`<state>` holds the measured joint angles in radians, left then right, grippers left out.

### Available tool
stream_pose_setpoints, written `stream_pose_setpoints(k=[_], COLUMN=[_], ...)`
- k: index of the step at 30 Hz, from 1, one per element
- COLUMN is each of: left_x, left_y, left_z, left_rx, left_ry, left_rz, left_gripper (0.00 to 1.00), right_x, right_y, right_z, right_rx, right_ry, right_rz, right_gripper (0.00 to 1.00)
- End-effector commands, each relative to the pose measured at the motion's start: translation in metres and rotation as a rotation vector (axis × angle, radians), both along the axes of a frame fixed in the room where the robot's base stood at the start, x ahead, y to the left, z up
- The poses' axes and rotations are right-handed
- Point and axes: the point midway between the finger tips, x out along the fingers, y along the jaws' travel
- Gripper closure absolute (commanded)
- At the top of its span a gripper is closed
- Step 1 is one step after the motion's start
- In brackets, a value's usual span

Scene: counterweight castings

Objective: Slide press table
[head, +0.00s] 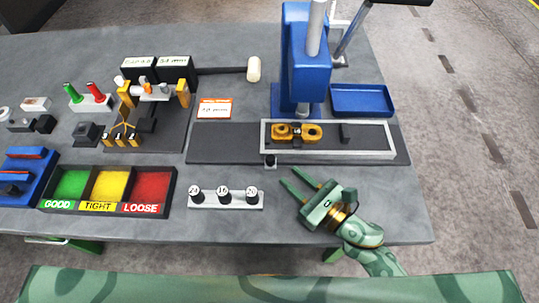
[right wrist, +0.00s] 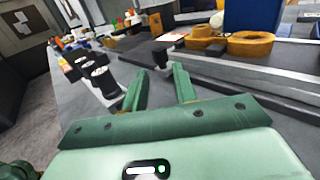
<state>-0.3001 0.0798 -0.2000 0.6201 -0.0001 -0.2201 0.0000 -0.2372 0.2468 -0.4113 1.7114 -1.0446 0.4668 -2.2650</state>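The press table (head: 370,139) is a grey framed slide on a dark rail plate (head: 225,150), under the blue press (head: 305,65). An orange casting with holes (head: 298,132) lies in its left part, below the ram; it also shows in the right wrist view (right wrist: 250,42). A small black knob (head: 270,161) sticks out at the frame's front left; it shows ahead of the fingers in the right wrist view (right wrist: 162,62). My right gripper (head: 307,183) is open and empty, in front of the slide and right of the knob, apart from it. My left gripper is not in view.
A white rack with several black-handled gauges (head: 225,199) stands left of my right gripper. A GOOD/TIGHT/LOOSE bin (head: 108,190) is at the left. A blue tray (head: 361,99), a mallet (head: 253,69) and a card (head: 214,108) lie behind. The table's right front corner is clear.

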Motion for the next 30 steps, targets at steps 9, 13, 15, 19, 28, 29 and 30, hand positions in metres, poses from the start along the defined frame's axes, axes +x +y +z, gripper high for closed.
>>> stream_pose_setpoints(k=[9,13,15,19,28,29,30], left_x=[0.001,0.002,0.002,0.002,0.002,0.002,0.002], left_y=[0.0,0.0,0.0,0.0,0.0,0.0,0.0], left_z=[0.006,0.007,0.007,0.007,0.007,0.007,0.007], left_rx=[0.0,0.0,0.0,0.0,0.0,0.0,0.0], left_ry=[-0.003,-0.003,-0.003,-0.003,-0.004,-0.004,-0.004], left_rz=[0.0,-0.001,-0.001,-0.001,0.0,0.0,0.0], left_gripper=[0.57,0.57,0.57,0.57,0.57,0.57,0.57], right_x=[0.048,0.057,0.059,0.06,0.059,0.059,0.059], right_y=[0.048,0.057,0.059,0.06,0.059,0.059,0.059], right_z=[0.001,0.0,0.0,0.0,0.0,0.0,0.0], right_rx=[0.003,0.001,0.001,0.0,0.001,0.001,0.001], right_ry=[0.0,0.0,0.001,0.001,0.001,0.001,0.001], right_rz=[-0.001,0.0,0.0,0.0,-0.001,-0.001,-0.001], right_gripper=[0.72,0.72,0.72,0.72,1.0,1.0,1.0])
